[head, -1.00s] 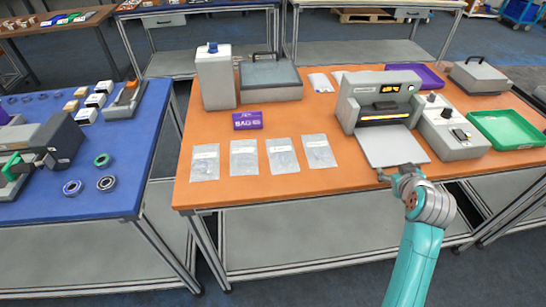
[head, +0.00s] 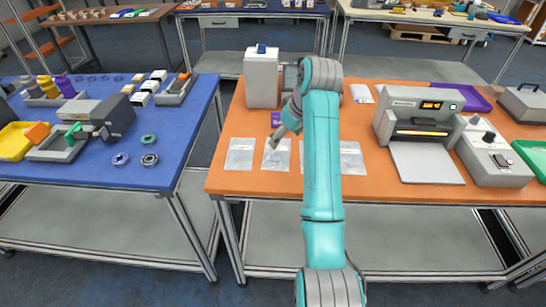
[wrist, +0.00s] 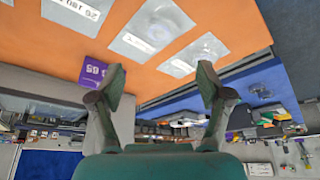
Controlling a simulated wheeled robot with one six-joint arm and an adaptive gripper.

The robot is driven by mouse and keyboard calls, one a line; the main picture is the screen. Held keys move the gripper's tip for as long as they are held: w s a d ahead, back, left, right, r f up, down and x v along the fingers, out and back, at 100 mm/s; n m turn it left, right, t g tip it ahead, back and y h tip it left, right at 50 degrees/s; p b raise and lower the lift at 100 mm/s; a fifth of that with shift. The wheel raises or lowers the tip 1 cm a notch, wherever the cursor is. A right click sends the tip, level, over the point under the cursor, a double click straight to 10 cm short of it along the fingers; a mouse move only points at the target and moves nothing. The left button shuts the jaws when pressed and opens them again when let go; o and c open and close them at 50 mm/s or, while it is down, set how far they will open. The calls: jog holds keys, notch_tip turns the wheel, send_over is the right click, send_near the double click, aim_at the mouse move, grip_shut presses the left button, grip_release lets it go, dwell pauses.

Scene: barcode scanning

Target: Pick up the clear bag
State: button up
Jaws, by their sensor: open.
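Several clear bags with white labels lie flat in a row on the orange table. In the head view I see the leftmost bag (head: 239,155), the second bag (head: 277,158) and the rightmost bag (head: 351,158); my arm mostly hides another. My gripper (head: 274,142) is over the second bag, or close above it; the exact height is hard to tell. In the wrist view my gripper (wrist: 160,78) is open and empty, fingers wide apart, with bags (wrist: 153,28) (wrist: 194,53) beyond the fingertips.
A purple box (wrist: 94,72) is near one finger in the wrist view. A tall white container (head: 261,80) stands behind the bags. A sealing machine (head: 415,112) with a flat grey plate is to the right. A blue table (head: 190,125) stands to the left across a gap.

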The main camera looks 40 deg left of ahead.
send_over(277, 156)
jog(key=d, duration=0.2)
jog(key=f, duration=0.4)
jog(key=shift+s+a+f, duration=0.1)
jog(key=shift+s+f, duration=0.1)
jog(key=shift+s, duration=0.15)
jog(key=shift+d+x, duration=0.1)
jog(key=shift+x, duration=1.35)
jog(key=shift+d+x, duration=0.15)
jog(key=shift+x, duration=1.3)
jog(key=shift+w, duration=0.15)
jog(key=c, duration=1.3)
jog(key=shift+r, duration=0.1)
